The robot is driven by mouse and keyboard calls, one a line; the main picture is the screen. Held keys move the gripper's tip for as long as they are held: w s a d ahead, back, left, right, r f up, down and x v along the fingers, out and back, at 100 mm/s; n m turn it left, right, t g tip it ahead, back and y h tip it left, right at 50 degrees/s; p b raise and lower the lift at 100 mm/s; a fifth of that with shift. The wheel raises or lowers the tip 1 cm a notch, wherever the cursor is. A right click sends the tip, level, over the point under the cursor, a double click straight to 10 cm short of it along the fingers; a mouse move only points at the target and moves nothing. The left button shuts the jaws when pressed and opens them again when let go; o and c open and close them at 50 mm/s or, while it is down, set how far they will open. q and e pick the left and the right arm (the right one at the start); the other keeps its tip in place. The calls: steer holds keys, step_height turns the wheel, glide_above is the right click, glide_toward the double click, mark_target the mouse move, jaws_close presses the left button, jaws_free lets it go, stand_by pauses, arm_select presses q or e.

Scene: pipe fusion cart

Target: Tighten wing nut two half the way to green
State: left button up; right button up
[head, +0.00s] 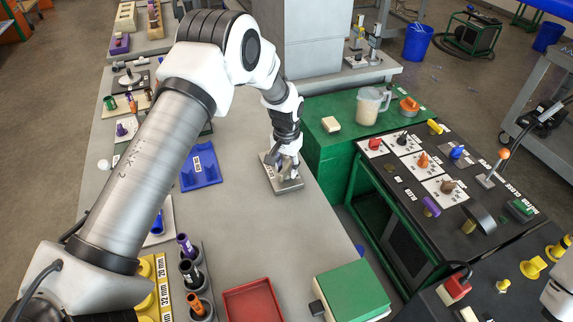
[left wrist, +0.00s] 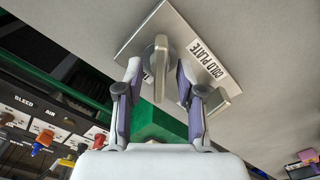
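My left gripper (head: 284,168) is over a grey metal plate (head: 289,185) at the right edge of the grey table. In the left wrist view the plate (left wrist: 200,40) bears the label "COLD PLATE" and an upright metal handle (left wrist: 160,62). My left gripper (left wrist: 158,78) is open there, one finger on each side of the handle, with gaps showing. Yellow wing-shaped knobs (head: 533,267) are at the lower right of the head view. I cannot read which is wing nut two, and no green mark shows beside them. My right gripper is not in view.
A black panel (head: 478,245) with coloured knobs stands right of the table. A jug (head: 371,106) stands on the green cabinet. The table's middle is clear.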

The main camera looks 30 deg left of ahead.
arm_select(q)
steer(key=shift+f, duration=0.25)
jaws_close()
steer(key=shift+m+b, duration=0.4)
steer(key=shift+m, duration=0.5)
steer(key=m, duration=0.2)
steer(key=shift+m, duration=0.4)
jaws_free()
